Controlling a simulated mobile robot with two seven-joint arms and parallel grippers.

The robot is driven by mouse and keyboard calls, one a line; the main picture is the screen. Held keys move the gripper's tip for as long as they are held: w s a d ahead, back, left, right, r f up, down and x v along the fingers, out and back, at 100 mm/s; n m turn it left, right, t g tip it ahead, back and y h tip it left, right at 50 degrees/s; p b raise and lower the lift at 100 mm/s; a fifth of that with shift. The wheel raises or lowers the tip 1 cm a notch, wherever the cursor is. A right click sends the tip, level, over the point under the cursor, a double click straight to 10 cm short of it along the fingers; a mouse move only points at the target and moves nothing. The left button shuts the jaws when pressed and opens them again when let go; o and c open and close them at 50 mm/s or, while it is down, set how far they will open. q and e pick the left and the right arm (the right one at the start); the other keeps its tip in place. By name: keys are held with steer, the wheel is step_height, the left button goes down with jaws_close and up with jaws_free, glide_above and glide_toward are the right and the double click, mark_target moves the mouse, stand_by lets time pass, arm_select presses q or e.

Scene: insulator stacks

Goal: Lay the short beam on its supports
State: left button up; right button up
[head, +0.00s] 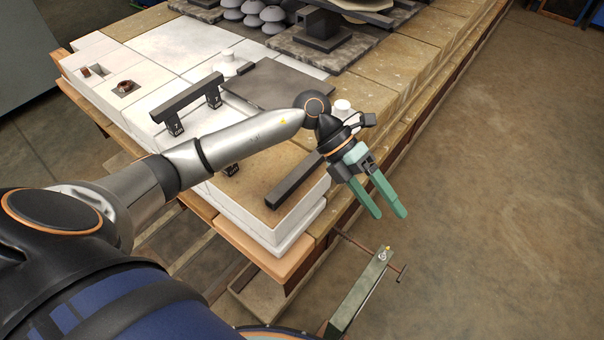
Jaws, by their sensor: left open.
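A dark square bar (292,182), which looks like the short beam, lies on a tan pad (252,192) in a white-edged block at the near corner. Its far end is close to my wrist, which may hide part of it. Another dark beam (185,99) rests across two small black supports (174,125) farther left. Another black support (231,170) shows just below my forearm, partly hidden by it. My left gripper (390,214) has green fingers spread apart and empty. It is right of the bar, past the block's edge. My right gripper is out of view.
A dark flat plate (272,82) lies behind my forearm. Grey insulator discs (252,12) and a dark stepped block (318,32) stand at the back. A green clamp-like bar (362,288) sticks out below the bench. Open floor (500,170) lies right.

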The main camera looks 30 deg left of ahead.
arm_select(q)
steer(key=w+a+f+y, duration=0.1)
steer(key=w+a+y, duration=0.15)
steer(key=a, duration=0.25)
steer(key=w+a+y, duration=0.1)
steer(key=a+y, duration=0.3)
steer(key=a, duration=0.2)
steer(key=n+t+y+b, duration=0.1)
steer(key=n+y+b, duration=0.1)
steer(key=y, duration=0.2)
glide_above(302, 168)
steer(key=f, duration=0.3)
steer(key=shift+s, duration=0.35)
steer(key=shift+m, duration=0.3)
steer(key=f, duration=0.6)
steer(key=shift+w+f, duration=0.25)
steer(key=shift+w, duration=0.05)
jaws_close()
steer(key=shift+r, duration=0.1)
